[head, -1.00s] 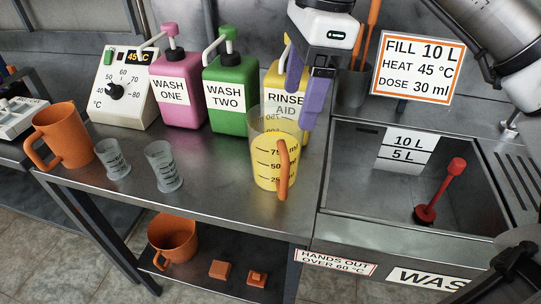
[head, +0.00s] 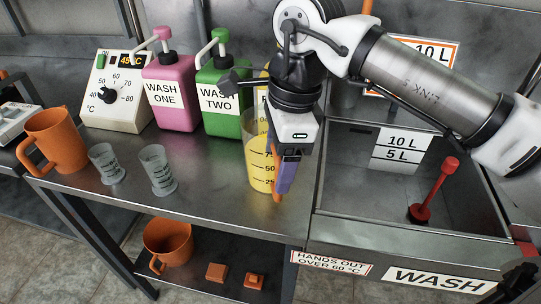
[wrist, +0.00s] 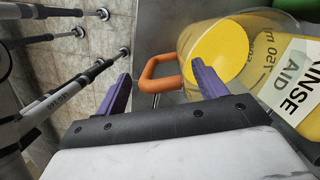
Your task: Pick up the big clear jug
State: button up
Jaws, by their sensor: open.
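The big clear jug (head: 257,165) stands upright at the bench's front right, with black volume marks and what looks like yellow liquid inside. Its orange handle (wrist: 158,72) faces the bench front. My gripper (head: 283,182) points down at the handle side, covering most of the handle and the jug's right side in the head view. In the wrist view my gripper (wrist: 161,85) is open; its purple fingers appear on either side of the handle, with the jug (wrist: 215,50) just beyond the right finger. I see no contact; the exact depth is unclear.
The rinse aid bottle (wrist: 290,85) stands close behind the jug. Green (head: 222,115) and pink (head: 172,100) pump bottles stand further left. Two small measuring cups (head: 158,170) and an orange jug (head: 57,140) stand at left. A sink (head: 350,215) with a red-handled tool (head: 436,190) lies right.

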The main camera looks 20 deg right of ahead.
grip_shut()
dwell(0.4)
